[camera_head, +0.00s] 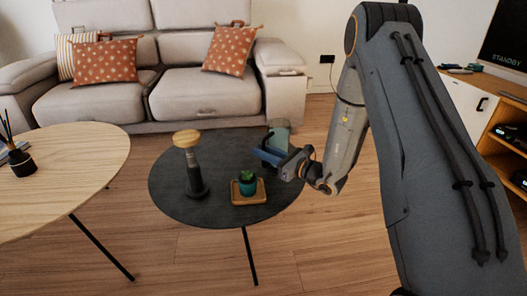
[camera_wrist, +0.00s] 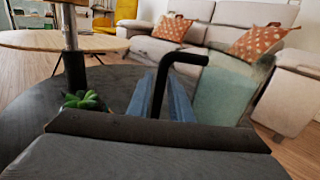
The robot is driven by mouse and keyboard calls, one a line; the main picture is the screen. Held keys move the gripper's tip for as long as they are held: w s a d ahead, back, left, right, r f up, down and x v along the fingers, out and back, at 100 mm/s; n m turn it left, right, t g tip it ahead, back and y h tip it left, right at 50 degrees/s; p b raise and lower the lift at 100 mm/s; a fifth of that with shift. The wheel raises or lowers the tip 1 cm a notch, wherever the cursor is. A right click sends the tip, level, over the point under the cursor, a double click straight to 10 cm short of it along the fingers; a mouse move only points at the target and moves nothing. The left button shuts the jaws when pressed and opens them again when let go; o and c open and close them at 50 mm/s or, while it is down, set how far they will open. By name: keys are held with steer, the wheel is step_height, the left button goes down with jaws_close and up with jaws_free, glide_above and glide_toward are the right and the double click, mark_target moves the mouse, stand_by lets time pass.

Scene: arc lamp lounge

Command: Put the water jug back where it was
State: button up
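The water jug (camera_head: 281,130) is pale green and see-through, at the right side of the dark round table (camera_head: 225,213). In the wrist view the jug (camera_wrist: 222,88) stands right of my fingers, with its black handle (camera_wrist: 188,58) reaching left and down between them. My gripper (camera_head: 268,154) is at the handle; its blue fingers in the wrist view (camera_wrist: 162,97) lie close along both sides of it, with little gap. The jug's base is hidden behind my gripper, so I cannot tell whether it touches the table.
A green plant in a teal pot (camera_head: 247,183) on a wooden tray stands near the front of the dark table. A wooden-topped grinder (camera_head: 194,165) stands left of it. A wooden table (camera_head: 75,165) is at the left, a sofa (camera_head: 205,97) behind, a cabinet (camera_head: 470,105) at the right.

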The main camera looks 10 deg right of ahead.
steer(key=shift+o, duration=0.9)
steer(key=shift+r, duration=0.15)
steer(key=p+v, duration=0.3)
steer(key=v, duration=0.9)
steer(key=s+a+r+n+g, duration=0.3)
steer(key=s+a+n+g, duration=0.45)
steer(key=s+a, duration=0.3)
steer(key=s+a+r+n+g, duration=0.3)
steer(key=s+a+n+g, duration=0.3)
steer(key=s+a+g, duration=0.45)
steer(key=s+r+n+t+h, duration=0.2)
steer(key=s+n+h, duration=0.4)
steer(key=n, duration=0.4)
steer(key=s+r+n+t+h, duration=0.1)
steer(key=s+n+t+h, duration=0.2)
steer(key=s+n+h, duration=0.3)
steer(key=s+n, duration=0.2)
steer(key=n, duration=0.2)
steer(key=shift+s+r, duration=0.35)
steer(key=shift+r, duration=0.05)
